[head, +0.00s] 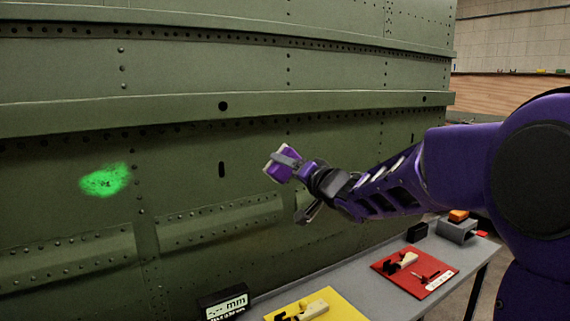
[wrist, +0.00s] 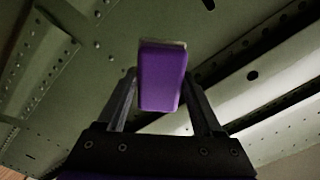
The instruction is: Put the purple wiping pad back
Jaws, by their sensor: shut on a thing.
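The purple wiping pad (head: 279,168) is a small purple block with a pale face, held in front of the green fuselage panel. In the wrist view the pad (wrist: 162,80) sits between the two dark fingers. My gripper (head: 290,160) is shut on it, above the grey table (head: 363,270). The pad's pale face is turned toward the fuselage skin; whether it touches the skin I cannot tell. In the wrist view my gripper (wrist: 162,98) hides part of the pad's sides.
The riveted green fuselage (head: 220,70) fills the left and back, with a bright green patch (head: 105,180) on it.

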